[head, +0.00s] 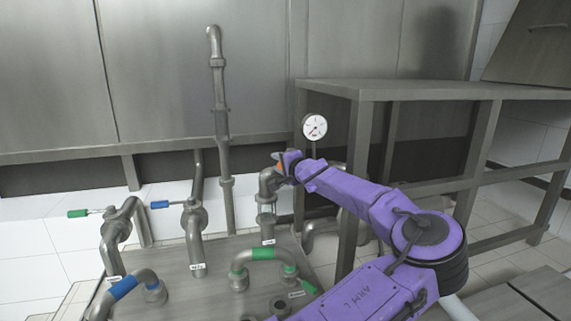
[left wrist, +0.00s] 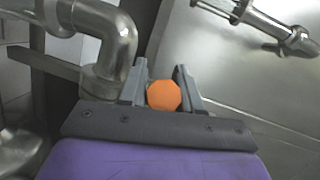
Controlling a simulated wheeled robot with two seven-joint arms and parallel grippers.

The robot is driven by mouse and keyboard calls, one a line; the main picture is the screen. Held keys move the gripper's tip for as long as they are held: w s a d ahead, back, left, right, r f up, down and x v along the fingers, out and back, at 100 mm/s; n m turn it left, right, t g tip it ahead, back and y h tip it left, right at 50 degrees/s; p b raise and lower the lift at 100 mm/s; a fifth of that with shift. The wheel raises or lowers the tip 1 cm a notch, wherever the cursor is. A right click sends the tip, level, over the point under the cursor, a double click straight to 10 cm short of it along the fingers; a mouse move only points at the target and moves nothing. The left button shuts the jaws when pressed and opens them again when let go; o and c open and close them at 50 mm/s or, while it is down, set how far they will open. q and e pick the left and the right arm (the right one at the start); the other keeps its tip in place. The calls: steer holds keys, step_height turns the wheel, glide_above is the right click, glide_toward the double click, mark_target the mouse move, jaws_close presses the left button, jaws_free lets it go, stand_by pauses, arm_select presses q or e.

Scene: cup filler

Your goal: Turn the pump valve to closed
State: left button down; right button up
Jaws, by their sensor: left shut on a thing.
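The pump valve's orange handle (left wrist: 164,96) sits between the two grey fingers of my left gripper (left wrist: 160,82) in the left wrist view. I see the handle end-on, with a finger on each side. In the head view, a bit of orange shows at the tip of my left gripper (head: 280,163), beside the top of a grey pipe elbow (head: 268,183). My purple arm and gripper hide most of the handle and the valve body there. The handle's exact angle cannot be told. My right gripper is not in view.
A green-handled valve (head: 77,213) and a blue-handled valve (head: 160,204) stand to the left. A tall pipe (head: 220,110) rises behind. A round gauge (head: 315,126) is close to my arm. A green-banded pipe (head: 262,253) lies in front. A metal table (head: 430,89) stands at right.

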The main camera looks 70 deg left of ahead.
arm_select(q)
steer(key=shift+f, duration=0.1)
steer(key=c, duration=0.9)
jaws_free()
steer(key=shift+o, duration=0.2)
steer(key=b+v, duration=0.3)
steer(key=v, duration=0.7)
steer(key=shift+d, duration=0.25)
